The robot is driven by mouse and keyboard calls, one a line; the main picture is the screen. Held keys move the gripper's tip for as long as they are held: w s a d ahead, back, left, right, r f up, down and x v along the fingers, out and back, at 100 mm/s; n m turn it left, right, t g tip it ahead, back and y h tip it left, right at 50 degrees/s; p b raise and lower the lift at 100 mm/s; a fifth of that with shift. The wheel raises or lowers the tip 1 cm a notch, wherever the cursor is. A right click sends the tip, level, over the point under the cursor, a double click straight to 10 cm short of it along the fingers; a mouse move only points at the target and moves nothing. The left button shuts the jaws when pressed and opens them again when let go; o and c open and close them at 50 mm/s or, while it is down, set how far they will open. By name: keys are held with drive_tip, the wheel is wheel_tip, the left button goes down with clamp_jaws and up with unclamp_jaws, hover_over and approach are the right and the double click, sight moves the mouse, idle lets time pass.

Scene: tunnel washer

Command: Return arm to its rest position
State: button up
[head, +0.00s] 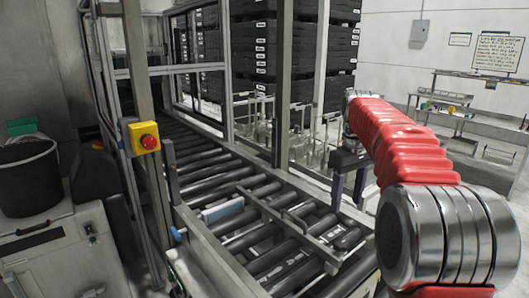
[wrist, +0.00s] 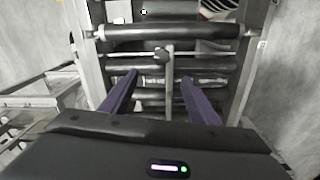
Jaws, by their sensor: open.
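My gripper (head: 347,204) hangs at the end of my red-sleeved arm on the right of the head view. Its two purple fingers point down, over or beside the right side of the roller conveyor (head: 225,178). In the wrist view my gripper (wrist: 160,78) shows its fingers spread apart, with nothing between them. Dark rollers (wrist: 170,66) and a metal crossbar lie beyond the fingertips. I cannot tell the exact height of the fingertips above the rollers.
A metal frame post (head: 281,85) stands behind the conveyor. Stacked black crates (head: 255,45) are further back. A yellow box with a red emergency button (head: 146,137) is on a post at left. A black bucket (head: 28,178) sits on a grey cabinet.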

drive_tip(key=f+m, duration=0.1)
drive_tip(key=f, duration=0.1)
drive_tip(key=s+f+m, duration=0.1)
drive_tip(key=s+a+f+m, duration=0.1)
drive_tip(key=f, duration=0.1)
drive_tip(key=shift+s+f+t, duration=0.1)
drive_tip(key=shift+f+t, duration=0.2)
drive_tip(key=s+a+f+m+t, duration=0.1)
drive_tip(key=s+a, duration=0.4)
drive_tip(key=s, duration=0.9)
drive_tip(key=s+a+t, duration=0.3)
drive_tip(key=s+a, duration=0.3)
drive_tip(key=s, duration=0.8)
drive_tip(key=shift+s+a+f+m+t, duration=0.25)
drive_tip(key=shift+s+f+m+t, duration=0.15)
